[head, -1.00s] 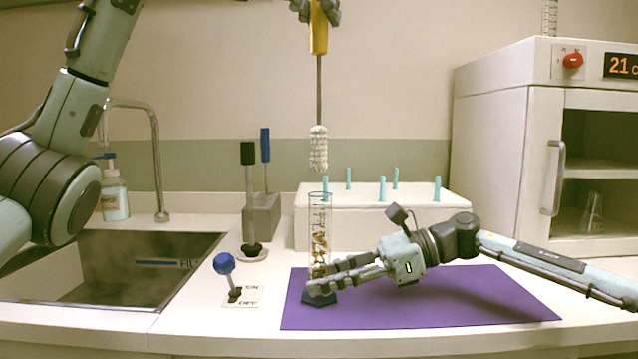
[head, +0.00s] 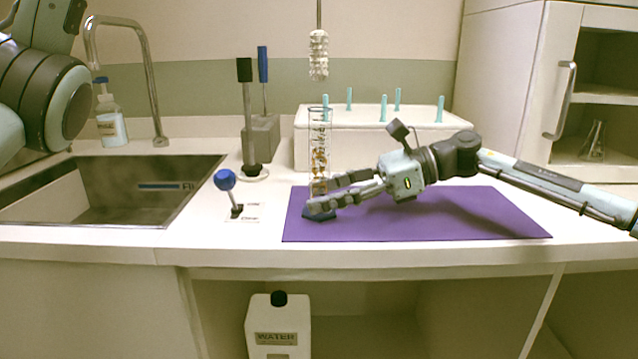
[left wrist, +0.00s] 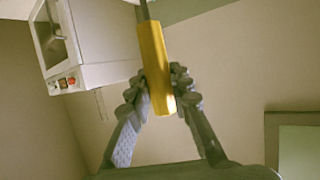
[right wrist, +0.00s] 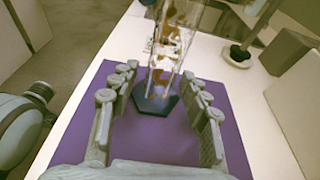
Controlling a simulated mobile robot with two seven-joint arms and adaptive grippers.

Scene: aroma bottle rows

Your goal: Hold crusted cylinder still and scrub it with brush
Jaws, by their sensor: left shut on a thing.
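The crusted cylinder (head: 319,135) is a clear upright tube with brown crust inside and a dark blue foot on the purple mat (head: 450,215); it also shows in the right wrist view (right wrist: 172,45). My right gripper (head: 322,200) is low at the cylinder. In the right wrist view its fingers (right wrist: 160,75) are spread on either side of the tube, with gaps showing. My left gripper (left wrist: 158,95) is shut on the brush's yellow handle (left wrist: 155,65). In the head view the brush's white bristle head (head: 318,57) hangs upright above the tube mouth, apart from it; the handle is out of frame.
A white rack with teal pegs (head: 385,118) stands behind the cylinder. A blue-knobbed switch (head: 225,180) and a sink (head: 100,190) are at left. A cabinet with a flask (head: 593,140) stands at right. A water container (head: 278,325) sits below the counter.

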